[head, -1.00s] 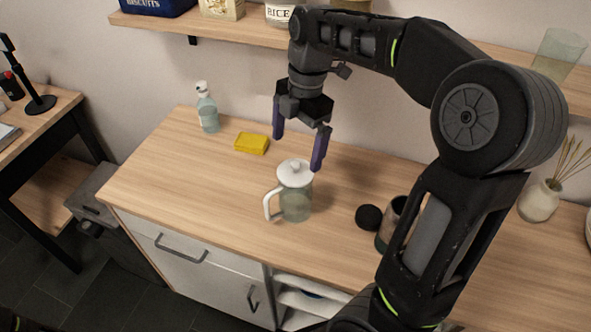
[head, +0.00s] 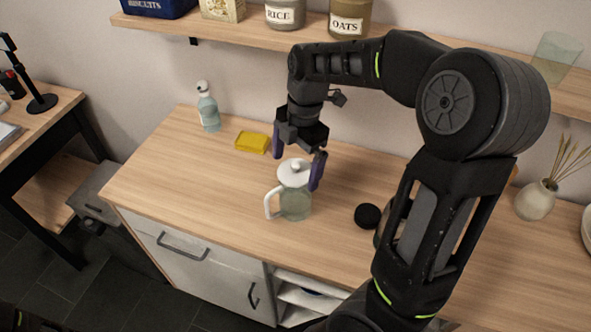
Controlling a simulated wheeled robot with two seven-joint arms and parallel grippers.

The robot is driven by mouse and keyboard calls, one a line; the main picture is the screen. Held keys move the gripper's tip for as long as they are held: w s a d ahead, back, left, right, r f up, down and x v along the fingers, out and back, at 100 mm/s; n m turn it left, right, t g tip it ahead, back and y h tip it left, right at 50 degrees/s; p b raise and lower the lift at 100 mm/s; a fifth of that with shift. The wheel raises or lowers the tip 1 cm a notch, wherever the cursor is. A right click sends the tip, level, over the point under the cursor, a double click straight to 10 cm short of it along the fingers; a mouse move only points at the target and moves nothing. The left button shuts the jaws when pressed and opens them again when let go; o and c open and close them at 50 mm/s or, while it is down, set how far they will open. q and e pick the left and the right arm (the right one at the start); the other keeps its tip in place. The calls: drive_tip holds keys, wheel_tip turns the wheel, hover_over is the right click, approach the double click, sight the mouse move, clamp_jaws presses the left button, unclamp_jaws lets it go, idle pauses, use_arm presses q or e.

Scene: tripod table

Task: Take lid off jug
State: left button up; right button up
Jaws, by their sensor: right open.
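The jug (head: 296,205) is a clear greenish vessel with a white handle on its left. It stands upright on the wooden counter. Its white lid (head: 293,173) with a small round knob sits on top. My right gripper (head: 297,172) is open, with one purple finger behind and left of the lid and the other at its right side. The right finger overlaps the lid's edge in the picture; I cannot tell whether it touches. My left gripper is not in view.
A round black object (head: 367,216) lies right of the jug. A shelf (head: 270,33) with canisters runs above. The counter's left part is clear.

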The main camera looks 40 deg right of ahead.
sight(295, 163)
idle(0.4)
drive_tip(key=c, duration=1.4)
drive_tip(key=shift+r, duration=0.15)
drive_tip(key=shift+c, duration=0.2)
wheel_tip(295, 163, up, 10)
drive_tip(key=shift+f, duration=0.1)
